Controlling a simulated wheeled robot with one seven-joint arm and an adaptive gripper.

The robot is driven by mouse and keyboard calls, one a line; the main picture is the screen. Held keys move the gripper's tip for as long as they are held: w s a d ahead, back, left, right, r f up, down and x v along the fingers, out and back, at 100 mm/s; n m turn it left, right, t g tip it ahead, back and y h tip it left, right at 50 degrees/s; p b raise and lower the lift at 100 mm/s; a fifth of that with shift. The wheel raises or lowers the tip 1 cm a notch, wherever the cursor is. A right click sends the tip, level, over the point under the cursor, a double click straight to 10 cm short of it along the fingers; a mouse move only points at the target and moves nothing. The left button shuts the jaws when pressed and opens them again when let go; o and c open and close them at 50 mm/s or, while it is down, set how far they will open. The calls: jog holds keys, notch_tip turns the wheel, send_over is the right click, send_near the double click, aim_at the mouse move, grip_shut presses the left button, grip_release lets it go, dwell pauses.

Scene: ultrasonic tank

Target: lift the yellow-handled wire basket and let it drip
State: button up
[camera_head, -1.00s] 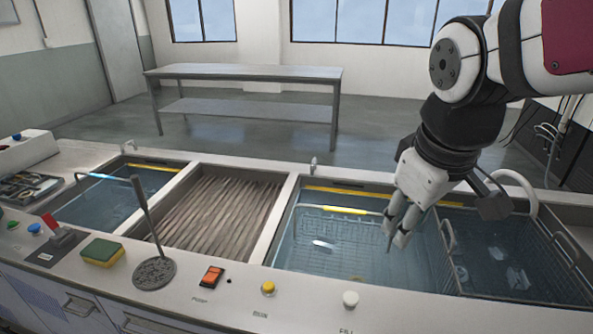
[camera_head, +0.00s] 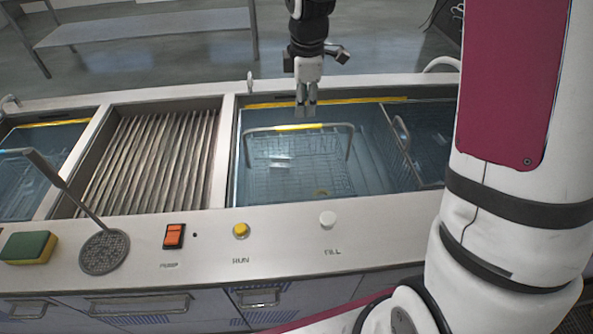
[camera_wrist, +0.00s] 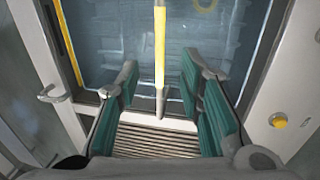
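The wire basket (camera_head: 297,177) sits in the water of the right tank. Its looped handle has a yellow grip (camera_head: 300,127) on its top bar, and the handle stands upright. My gripper (camera_head: 306,112) points down over the tank, just above or behind the grip in the head view. In the wrist view my gripper (camera_wrist: 160,62) is open, with its teal-padded fingers spread on both sides of the yellow grip (camera_wrist: 160,45). No contact shows, and I cannot tell how far the grip lies below the fingertips.
A second wire basket with a grey handle (camera_head: 402,136) is in the tank on the right. The slatted section (camera_head: 150,160) lies left of the tank. A round perforated tool (camera_head: 103,251), sponge (camera_head: 28,247) and RUN button (camera_head: 241,231) are on the front counter.

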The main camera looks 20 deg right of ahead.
aim_at(301, 127)
jog(key=f, duration=0.3)
jog(key=w+f, duration=0.1)
jog(key=f, duration=0.3)
jog(key=w+f, duration=0.1)
jog(key=f, duration=0.2)
jog(key=shift+f, duration=0.2)
grip_shut()
jog(key=shift+w, duration=0.1)
